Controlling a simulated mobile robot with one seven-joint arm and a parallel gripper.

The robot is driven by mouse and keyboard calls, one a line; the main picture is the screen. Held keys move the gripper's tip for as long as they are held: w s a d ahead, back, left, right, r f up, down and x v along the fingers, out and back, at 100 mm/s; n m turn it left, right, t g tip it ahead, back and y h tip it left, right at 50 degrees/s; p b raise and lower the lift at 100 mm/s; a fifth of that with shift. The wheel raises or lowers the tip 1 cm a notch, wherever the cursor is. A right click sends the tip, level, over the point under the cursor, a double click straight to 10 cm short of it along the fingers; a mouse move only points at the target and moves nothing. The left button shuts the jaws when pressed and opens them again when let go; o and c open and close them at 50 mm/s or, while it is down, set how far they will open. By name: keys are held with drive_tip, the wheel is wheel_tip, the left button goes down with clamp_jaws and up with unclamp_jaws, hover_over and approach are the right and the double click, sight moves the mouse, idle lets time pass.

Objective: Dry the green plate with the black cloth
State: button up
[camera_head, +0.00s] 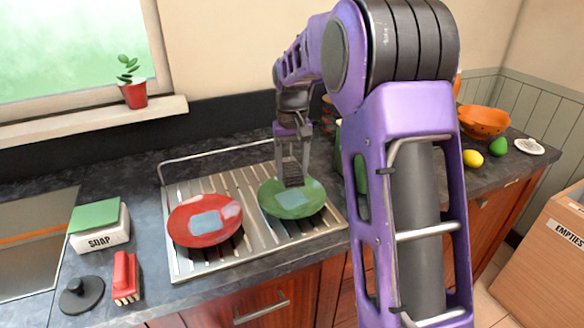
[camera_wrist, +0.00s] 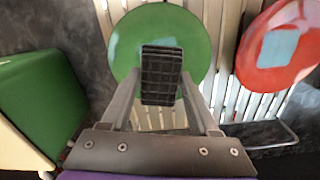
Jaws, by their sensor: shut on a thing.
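The green plate (camera_head: 305,205) lies on the right half of the metal draining rack, with a light blue patch on its face. It also shows in the wrist view (camera_wrist: 196,48), with the patch partly hidden behind the cloth. My gripper (camera_head: 291,155) is over the plate's back part, pointing down. It is shut on the black cloth (camera_head: 292,176), a dark block with a grid pattern. In the wrist view the cloth (camera_wrist: 162,72) sits between my fingertips, in front of the plate. Whether it touches the plate is unclear.
A red plate (camera_head: 190,230) with light blue and pink patches lies on the rack's left half. The metal rack (camera_head: 180,268) has a raised rail behind. A soap box (camera_head: 103,237), red brush (camera_head: 124,278) and black stopper (camera_head: 82,295) stand left. My arm hides counter at right.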

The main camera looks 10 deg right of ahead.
sight(291, 199)
drive_tip(key=shift+w, duration=0.35)
drive_tip(key=shift+s+f+b, duration=0.1)
drive_tip(key=shift+f+b, duration=2.35)
drive_tip(key=shift+f, duration=0.45)
drive_tip(key=shift+f, duration=0.6)
